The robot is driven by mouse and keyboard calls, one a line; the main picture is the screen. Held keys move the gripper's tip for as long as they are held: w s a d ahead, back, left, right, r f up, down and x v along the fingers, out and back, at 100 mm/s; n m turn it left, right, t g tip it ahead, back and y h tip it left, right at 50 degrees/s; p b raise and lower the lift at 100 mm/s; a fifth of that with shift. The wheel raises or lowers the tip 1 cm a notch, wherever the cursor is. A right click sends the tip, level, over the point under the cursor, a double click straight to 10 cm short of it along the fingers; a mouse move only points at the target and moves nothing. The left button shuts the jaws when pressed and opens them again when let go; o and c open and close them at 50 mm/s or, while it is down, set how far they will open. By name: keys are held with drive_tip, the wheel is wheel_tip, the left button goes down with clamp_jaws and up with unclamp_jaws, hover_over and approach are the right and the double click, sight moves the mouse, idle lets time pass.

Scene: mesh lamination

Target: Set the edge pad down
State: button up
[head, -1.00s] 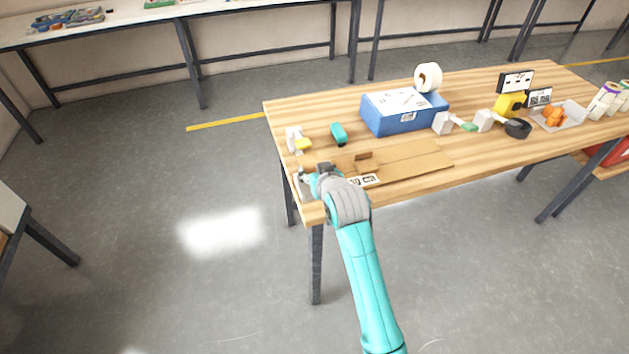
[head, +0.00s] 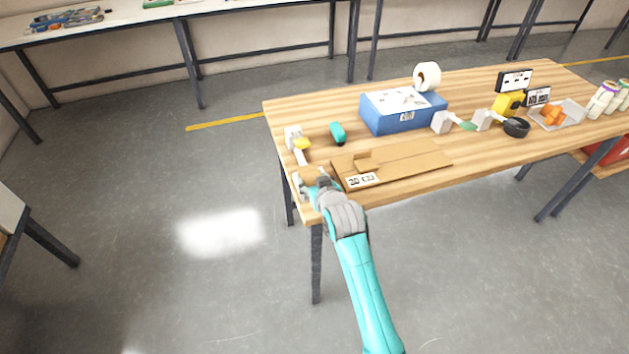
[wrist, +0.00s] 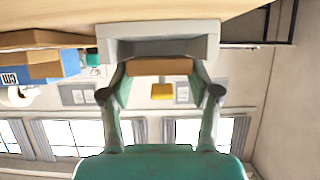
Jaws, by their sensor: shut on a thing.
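The edge pad (wrist: 158,40) is a light grey, channel-shaped piece in the wrist view. My gripper (wrist: 160,68) is shut on it, with one finger at each side. The pad lies close against the wooden table surface (wrist: 230,8); I cannot tell whether it touches. In the head view my gripper (head: 308,184) is low over the table's near left corner, and the pad (head: 297,184) shows only as a small pale piece beside it, partly hidden by my wrist.
A flat cardboard sheet (head: 410,162) with a label lies right of my gripper. Behind are a white and yellow item (head: 298,142), a teal item (head: 338,133) and a blue box (head: 385,118). The table's left edge is close by.

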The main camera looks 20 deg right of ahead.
drive_tip(key=shift+s+f, duration=0.15)
drive_tip(key=shift+f, duration=0.45)
drive_tip(key=o, duration=1)
drive_tip(key=shift+f, duration=0.25)
drive_tip(key=shift+c, duration=0.2)
drive_tip(key=shift+r, duration=0.45)
drive_tip(key=r+v, duration=0.1)
drive_tip(key=v, duration=1.1)
drive_tip(key=shift+r, duration=0.15)
